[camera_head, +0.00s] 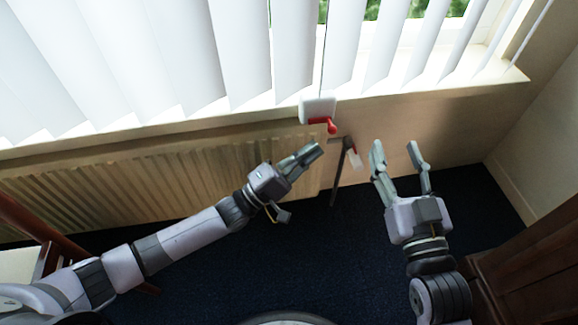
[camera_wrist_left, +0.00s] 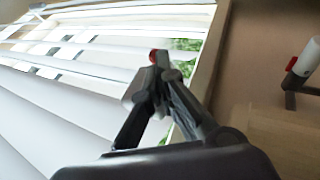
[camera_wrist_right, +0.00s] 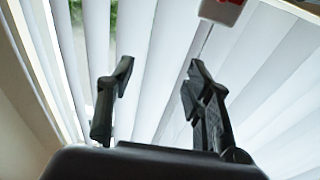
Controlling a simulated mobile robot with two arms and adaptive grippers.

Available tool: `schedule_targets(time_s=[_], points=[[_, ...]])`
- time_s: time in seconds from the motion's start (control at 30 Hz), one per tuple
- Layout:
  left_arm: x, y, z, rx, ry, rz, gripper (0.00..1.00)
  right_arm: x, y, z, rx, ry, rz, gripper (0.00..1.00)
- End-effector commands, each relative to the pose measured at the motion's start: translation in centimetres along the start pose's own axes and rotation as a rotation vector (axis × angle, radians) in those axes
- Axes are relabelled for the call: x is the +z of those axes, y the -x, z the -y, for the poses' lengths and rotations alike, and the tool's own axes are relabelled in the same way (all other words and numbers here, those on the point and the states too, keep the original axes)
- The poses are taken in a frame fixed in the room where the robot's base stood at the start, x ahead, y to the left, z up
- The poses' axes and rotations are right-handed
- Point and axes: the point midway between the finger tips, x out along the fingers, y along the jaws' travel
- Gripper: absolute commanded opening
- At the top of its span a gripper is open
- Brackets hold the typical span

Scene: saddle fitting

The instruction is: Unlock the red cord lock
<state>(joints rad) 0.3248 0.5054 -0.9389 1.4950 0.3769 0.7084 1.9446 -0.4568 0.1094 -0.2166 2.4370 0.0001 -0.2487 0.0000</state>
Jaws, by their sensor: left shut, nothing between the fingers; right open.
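The red cord lock (camera_head: 331,127) is a small red lever on a white box (camera_head: 318,107) at the window sill's front edge. My left gripper (camera_head: 314,148) is shut and empty, just below and left of the red lever, apparently apart from it. In the left wrist view a bit of red (camera_wrist_left: 153,56) shows by the fingertips, which hide most of the lock. My right gripper (camera_head: 395,146) is open and empty, to the right of the lock. In the right wrist view the white box (camera_wrist_right: 221,11) shows at the top, with its red part mostly cut off.
White vertical blinds (camera_head: 240,45) hang behind the lock. A radiator (camera_head: 150,180) runs below the sill at left. A white valve (camera_head: 354,159) with a red mark stands on a dark pipe between my grippers. Brown furniture (camera_head: 535,260) is at lower right.

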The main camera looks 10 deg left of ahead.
Motion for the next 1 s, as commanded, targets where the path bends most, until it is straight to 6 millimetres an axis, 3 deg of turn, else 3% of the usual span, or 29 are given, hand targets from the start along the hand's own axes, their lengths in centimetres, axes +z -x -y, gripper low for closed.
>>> schedule_targets(time_s=[0.1, 0.3, 0.8, 1.0], points=[[0.0, -1.7, 0.1, 0.002, 0.0, 0.001, 0.0, -1.1, -0.1, 0.2, -0.003, -0.002, -0.065, 0.47], [0.0, -3.0, 0.1, 0.0, 0.001, -0.001, 0.0, -2.2, 0.0, 0.3, -0.006, -0.003, -0.124, 0.47], [0.0, -3.1, 0.1, 0.004, 0.001, -0.001, 0.0, -2.6, 0.1, 0.3, -0.007, -0.004, -0.147, 0.47], [0.0, -3.1, 0.2, 0.026, 0.008, -0.001, 0.0, -4.9, 0.5, 0.7, -0.016, -0.01, -0.287, 0.47]])
